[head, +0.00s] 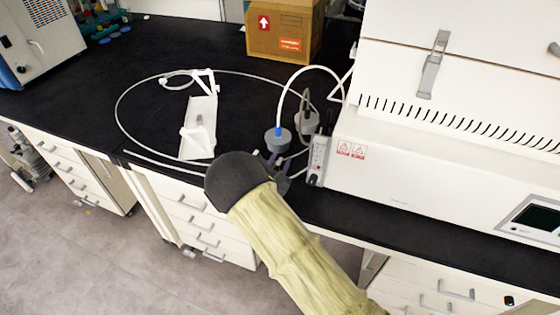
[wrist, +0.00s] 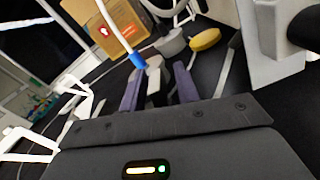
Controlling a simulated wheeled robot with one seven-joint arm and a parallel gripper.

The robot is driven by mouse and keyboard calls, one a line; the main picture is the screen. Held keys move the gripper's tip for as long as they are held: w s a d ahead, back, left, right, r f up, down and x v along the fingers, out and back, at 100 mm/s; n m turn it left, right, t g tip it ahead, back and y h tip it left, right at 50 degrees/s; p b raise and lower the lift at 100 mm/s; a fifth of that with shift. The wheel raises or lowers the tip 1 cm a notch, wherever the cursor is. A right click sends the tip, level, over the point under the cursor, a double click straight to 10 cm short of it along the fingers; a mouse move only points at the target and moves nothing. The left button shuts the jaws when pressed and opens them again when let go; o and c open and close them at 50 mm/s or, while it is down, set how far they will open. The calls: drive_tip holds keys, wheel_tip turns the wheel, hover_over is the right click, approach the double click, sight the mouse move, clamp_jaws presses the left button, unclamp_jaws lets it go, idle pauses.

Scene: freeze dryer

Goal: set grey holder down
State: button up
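The grey holder, which I take to be the round grey piece with a blue fitting (head: 277,139), is just beyond my gripper (head: 274,164) in the head view. A white tube rises from the blue fitting. In the wrist view, the two purple fingers of my gripper (wrist: 158,88) stand apart. A pale grey upright piece (wrist: 153,84) shows between them, with dark gaps on both sides. The blue fitting (wrist: 138,60) is near the left fingertip. My wrist hides the holder's lower part, so I cannot tell whether it touches the bench.
A second grey round piece (head: 306,121) stands beside the white machine (head: 430,165) on the right. A white frame (head: 199,125) and a looped white tube (head: 118,105) lie left on the black bench (head: 80,90). A cardboard box (head: 283,30) is behind.

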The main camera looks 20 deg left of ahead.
drive_tip(key=shift+r, duration=0.1)
drive_tip(key=shift+s, duration=0.15)
drive_tip(key=s, duration=0.4)
drive_tip(key=s+b, duration=0.1)
drive_tip(key=s, duration=0.3)
drive_tip(key=s+a, duration=0.1)
drive_tip(key=s, duration=0.2)
drive_tip(key=shift+s, duration=0.4)
